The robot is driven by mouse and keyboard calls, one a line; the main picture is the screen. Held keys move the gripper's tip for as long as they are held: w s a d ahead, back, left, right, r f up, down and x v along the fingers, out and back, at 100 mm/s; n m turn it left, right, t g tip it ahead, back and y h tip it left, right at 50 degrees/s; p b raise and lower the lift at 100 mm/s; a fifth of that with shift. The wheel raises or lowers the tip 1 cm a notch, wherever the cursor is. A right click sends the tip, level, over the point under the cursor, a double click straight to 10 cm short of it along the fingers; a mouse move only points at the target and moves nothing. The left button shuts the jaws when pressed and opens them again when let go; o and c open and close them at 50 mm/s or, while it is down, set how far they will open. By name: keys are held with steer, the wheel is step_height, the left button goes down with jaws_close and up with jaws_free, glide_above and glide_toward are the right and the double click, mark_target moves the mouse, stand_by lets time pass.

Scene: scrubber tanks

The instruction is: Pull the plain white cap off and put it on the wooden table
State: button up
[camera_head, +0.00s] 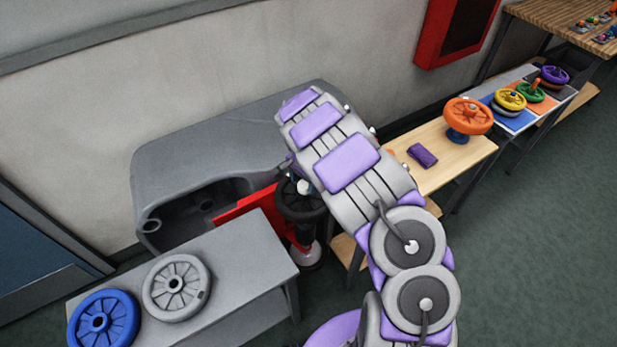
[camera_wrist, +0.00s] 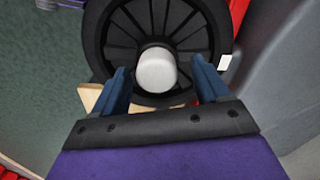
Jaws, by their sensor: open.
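The plain white cap (camera_wrist: 156,70) sits at the centre of a black spoked wheel (camera_wrist: 112,45) in the wrist view. In the head view the cap (camera_head: 304,187) shows small on the black wheel (camera_head: 299,207), partly hidden by my arm. My gripper (camera_wrist: 160,82) is open, with one blue finger on each side of the cap and visible gaps between. Whether the fingertips reach down beside the cap is hard to tell. The light wooden table (camera_head: 447,160) stands right of my arm in the head view and holds an orange wheel (camera_head: 467,117) and a purple item (camera_head: 422,155).
A grey machine body (camera_head: 215,140) and a red panel (camera_head: 243,205) are beside the black wheel. A grey table (camera_head: 235,258) at left holds a grey wheel (camera_head: 177,287) and a blue wheel (camera_head: 103,321). The wooden tabletop has bare space near the purple item.

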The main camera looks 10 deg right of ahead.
mark_target(305, 183)
steer(key=shift+a, duration=0.55)
steer(key=d, duration=0.2)
steer(key=shift+d, duration=0.3)
steer(key=c, duration=0.5)
steer(key=shift+c, duration=0.8)
steer(key=shift+a, duration=0.7)
steer(key=c, duration=0.4)
steer(key=o, duration=0.5)
steer(key=shift+c, duration=0.2)
steer(key=shift+d, duration=0.1)
steer(key=c, duration=0.6)
steer(key=shift+r+p, duration=0.35)
steer(key=shift+r, duration=0.65)
steer(key=shift+c, duration=0.2)
steer(key=shift+r+p, duration=1.05)
steer(key=shift+r, duration=1.95)
